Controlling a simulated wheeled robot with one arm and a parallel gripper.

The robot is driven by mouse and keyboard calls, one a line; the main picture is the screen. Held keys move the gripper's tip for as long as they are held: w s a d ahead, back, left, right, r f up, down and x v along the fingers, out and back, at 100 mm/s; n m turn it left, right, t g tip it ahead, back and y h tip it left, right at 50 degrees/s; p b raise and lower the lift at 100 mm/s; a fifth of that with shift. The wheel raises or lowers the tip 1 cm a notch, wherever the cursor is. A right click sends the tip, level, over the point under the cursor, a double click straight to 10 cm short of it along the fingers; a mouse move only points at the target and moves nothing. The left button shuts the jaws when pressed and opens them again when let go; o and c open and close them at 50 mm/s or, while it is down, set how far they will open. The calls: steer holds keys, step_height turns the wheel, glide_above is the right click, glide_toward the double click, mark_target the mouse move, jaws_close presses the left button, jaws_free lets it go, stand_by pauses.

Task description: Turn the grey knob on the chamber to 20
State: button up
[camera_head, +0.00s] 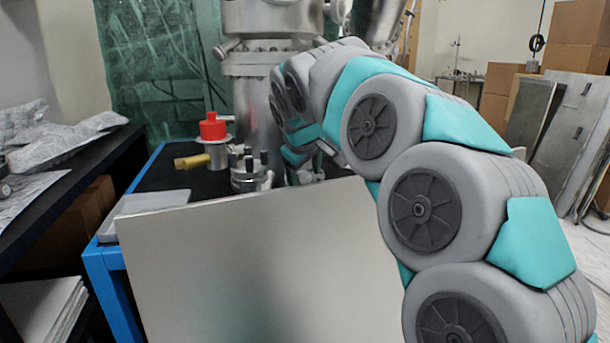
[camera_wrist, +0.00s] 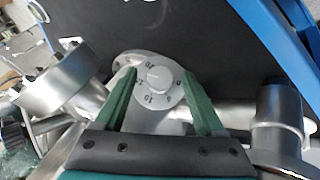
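The grey knob (camera_wrist: 157,79) shows in the wrist view as a small round cap at the middle of a pale numbered dial plate (camera_wrist: 148,104). The numbers are small and tilted; a 10 is legible near the lower left, but I cannot tell where the knob points. My gripper (camera_wrist: 156,74) is open, its two green fingers on the left and right of the knob, with visible gaps to it. I cannot tell their height over it. In the head view the metal chamber (camera_head: 256,108) stands behind my arm, which hides the knob and most of my gripper.
A round metal flange (camera_wrist: 62,80) lies left of the dial and a metal cylinder (camera_wrist: 279,105) right of it. In the head view, a red-capped part (camera_head: 213,127) and a bolted fitting (camera_head: 247,176) stand left of my arm. A pale panel (camera_head: 255,260) stands in front.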

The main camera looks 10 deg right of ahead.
steer(key=v, duration=0.7)
steer(key=shift+s+r, duration=0.2)
steer(key=shift+r, duration=0.15)
steer(key=shift+s+b, duration=0.1)
steer(key=shift+b, duration=0.2)
